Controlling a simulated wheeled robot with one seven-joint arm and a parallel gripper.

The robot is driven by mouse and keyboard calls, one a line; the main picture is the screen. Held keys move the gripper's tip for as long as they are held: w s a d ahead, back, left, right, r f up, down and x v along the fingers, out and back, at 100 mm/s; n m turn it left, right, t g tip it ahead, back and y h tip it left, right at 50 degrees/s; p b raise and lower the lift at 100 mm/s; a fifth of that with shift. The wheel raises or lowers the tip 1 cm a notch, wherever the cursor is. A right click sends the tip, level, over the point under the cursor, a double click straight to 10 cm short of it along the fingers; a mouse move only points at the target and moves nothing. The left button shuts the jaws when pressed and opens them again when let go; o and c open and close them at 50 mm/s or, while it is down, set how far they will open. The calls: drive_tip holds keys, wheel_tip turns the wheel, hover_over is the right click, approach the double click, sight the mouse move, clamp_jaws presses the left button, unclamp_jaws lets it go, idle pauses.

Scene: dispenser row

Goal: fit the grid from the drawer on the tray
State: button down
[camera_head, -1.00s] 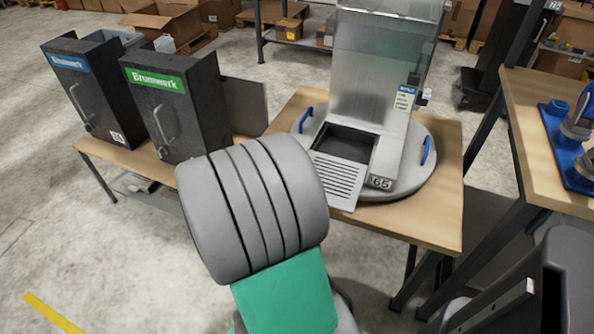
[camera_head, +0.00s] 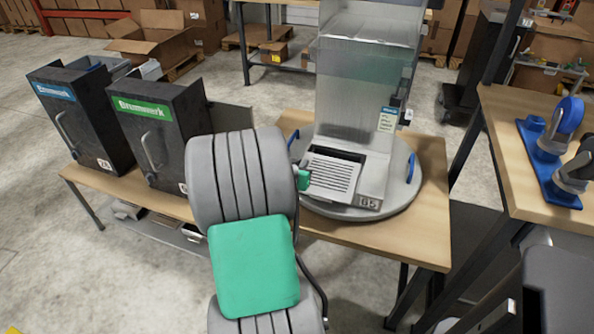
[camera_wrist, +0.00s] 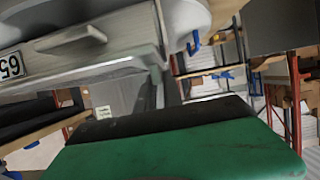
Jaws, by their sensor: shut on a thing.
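The grid (camera_head: 330,173) is a light grey slotted plate at the foot of the dispenser (camera_head: 366,90) numbered 65. It lies over most of the dark tray (camera_head: 336,152), of which a dark strip shows at the back. My gripper (camera_head: 304,179), with green fingers, is at the grid's left edge and shut on it. My grey arm hides part of the gripper. I cannot tell whether the grid is seated or slightly raised. In the wrist view a green finger fills the bottom, and the number label (camera_wrist: 10,65) shows upside down at left.
The dispenser stands on a round grey base with blue handles (camera_head: 411,167) on a wooden table (camera_head: 420,225). Two dark Brumwerk cabinets (camera_head: 158,135) stand to the left. A second table (camera_head: 500,125) with blue fixtures is at right.

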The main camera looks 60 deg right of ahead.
sight(307, 158)
drive_tip(key=shift+w+d, duration=0.2)
drive_tip(key=shift+d, duration=0.95)
drive_tip(key=shift+w+d, duration=0.15)
drive_tip(key=shift+d, duration=1)
drive_tip(key=shift+w+d, duration=0.2)
drive_tip(key=shift+d, duration=0.95)
drive_tip(key=shift+a, duration=0.15)
drive_tip(key=shift+f+b, duration=0.8)
drive_tip(key=shift+b, duration=0.2)
drive_tip(key=c, duration=1.4)
unclamp_jaws()
drive_tip(key=shift+a, duration=0.1)
